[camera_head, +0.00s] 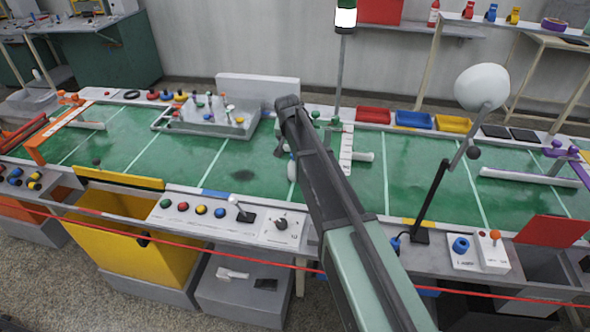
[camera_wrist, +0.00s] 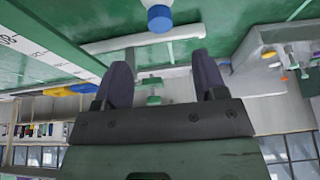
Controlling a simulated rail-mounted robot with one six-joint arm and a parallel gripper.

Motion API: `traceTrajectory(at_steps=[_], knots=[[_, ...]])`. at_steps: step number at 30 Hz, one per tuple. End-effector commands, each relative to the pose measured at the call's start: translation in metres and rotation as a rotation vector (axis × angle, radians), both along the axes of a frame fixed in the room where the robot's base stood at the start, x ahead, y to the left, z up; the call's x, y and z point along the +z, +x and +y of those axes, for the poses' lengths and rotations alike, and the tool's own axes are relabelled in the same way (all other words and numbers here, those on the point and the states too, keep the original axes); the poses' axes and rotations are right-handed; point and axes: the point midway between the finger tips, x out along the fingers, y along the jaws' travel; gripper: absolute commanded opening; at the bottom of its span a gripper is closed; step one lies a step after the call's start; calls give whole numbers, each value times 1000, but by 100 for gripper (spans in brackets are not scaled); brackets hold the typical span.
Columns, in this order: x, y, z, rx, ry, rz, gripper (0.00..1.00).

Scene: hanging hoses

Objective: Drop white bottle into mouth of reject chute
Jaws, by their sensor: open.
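My gripper (camera_wrist: 163,76) is open in the wrist view, its two dark fingers apart with nothing held between them. A white bottle with a blue cap (camera_wrist: 158,17) is cut off by the top edge of that view, apart from the fingertips. In the head view a small white shape (camera_head: 292,170), probably the same bottle, shows beside my arm over the green belt; the arm partly hides it. A grey box with a raised red flap (camera_head: 552,231) stands at the front right and may be the reject chute; its label is not readable. The fingers are mostly hidden in the head view.
A yellow open-topped bin (camera_head: 150,250) stands at the front left. A button panel (camera_head: 225,217) lines the front edge. A lamp with a white head (camera_head: 482,88) rises between the arm and the red flap. Red, blue and yellow trays (camera_head: 413,119) sit along the back.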

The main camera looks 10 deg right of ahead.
Motion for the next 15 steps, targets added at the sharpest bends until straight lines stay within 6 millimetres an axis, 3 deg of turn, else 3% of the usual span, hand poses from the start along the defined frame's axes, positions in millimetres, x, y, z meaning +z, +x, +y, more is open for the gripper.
traceTrajectory(at_steps=[1, 5, 11, 15], knots=[[-17, 4, -1, 0, 0, 0, 65], [-44, 14, -5, 2, 0, 1, 65], [-48, 17, -7, 3, 0, 2, 65], [-69, 24, -9, 2, 0, 2, 65]])
